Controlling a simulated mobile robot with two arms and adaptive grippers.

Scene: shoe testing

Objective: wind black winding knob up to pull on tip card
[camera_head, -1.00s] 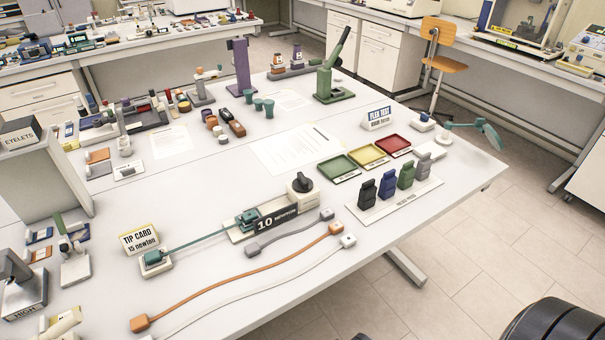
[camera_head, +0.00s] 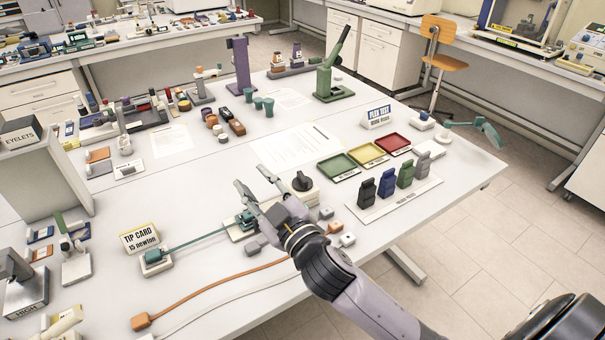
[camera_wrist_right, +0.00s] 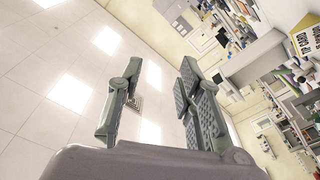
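The black winding knob (camera_head: 302,181) sits on its pale block, at the right end of the pull device, in the head view. The tip card (camera_head: 141,239) reads "TIP CARD 15 newton" and stands at the left on the table. A teal strap (camera_head: 200,238) runs from a clamp beside the card to a teal clamp (camera_head: 246,220) on the device. My right gripper (camera_head: 253,183) is open and empty, its fingers pointing up-left, just left of the knob and apparently above the device. It hides the "10" display. In the right wrist view its two fingers (camera_wrist_right: 155,105) are apart. My left gripper is not in view.
Dark, blue, green and grey clips stand on a white strip (camera_head: 395,203) to the right. Green, yellow and red trays (camera_head: 367,153) lie behind them. A paper sheet (camera_head: 290,150) lies behind the knob.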

